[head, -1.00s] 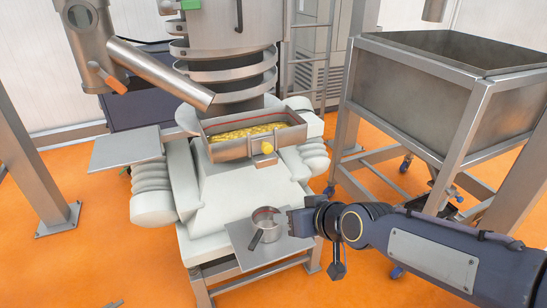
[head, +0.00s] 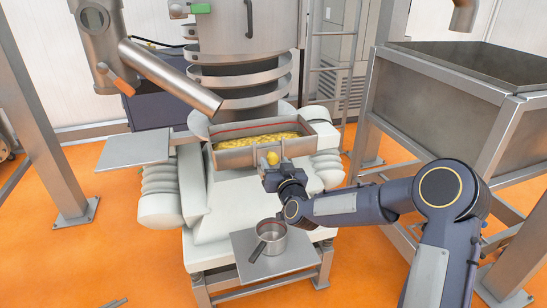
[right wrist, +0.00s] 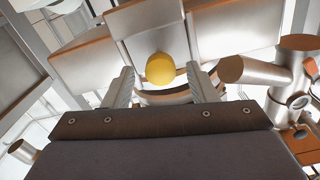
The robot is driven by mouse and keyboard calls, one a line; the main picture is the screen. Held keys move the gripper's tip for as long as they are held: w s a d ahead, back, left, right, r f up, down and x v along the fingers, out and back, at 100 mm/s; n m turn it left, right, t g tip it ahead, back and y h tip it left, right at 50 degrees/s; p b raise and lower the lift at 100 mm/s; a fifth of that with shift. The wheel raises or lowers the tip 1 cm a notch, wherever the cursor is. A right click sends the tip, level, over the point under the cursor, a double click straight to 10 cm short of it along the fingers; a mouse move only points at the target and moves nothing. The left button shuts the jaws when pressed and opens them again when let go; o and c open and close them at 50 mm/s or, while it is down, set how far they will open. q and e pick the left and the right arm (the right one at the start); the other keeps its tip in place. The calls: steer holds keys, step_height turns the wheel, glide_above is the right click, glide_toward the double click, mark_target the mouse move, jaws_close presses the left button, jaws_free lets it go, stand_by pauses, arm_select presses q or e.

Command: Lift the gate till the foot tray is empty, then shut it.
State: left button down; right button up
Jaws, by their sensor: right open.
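The foot tray (head: 228,160) is a steel trough at the foot of the column, holding yellow material (head: 258,139) below a red line on its back wall. A yellow knob (head: 273,158) sits at the tray's front, on what looks like the gate; in the right wrist view a plate (right wrist: 150,22) shows behind the knob (right wrist: 160,69). My right gripper (head: 271,170) is open at the knob. In the right wrist view the knob shows between its two fingers (right wrist: 164,88), with gaps on both sides. The gripper partly hides the gate. My left gripper is out of view.
A steel pot (head: 271,236) with a dark handle stands on a low shelf (head: 296,256) below the tray. A bare side plate (head: 134,150) is at left. A large hopper (head: 430,110) on a frame stands at right.

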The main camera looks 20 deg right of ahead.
steer(key=shift+w+a, duration=0.1)
steer(key=shift+w, duration=1.25)
steer(key=shift+r, duration=0.1)
jaws_close()
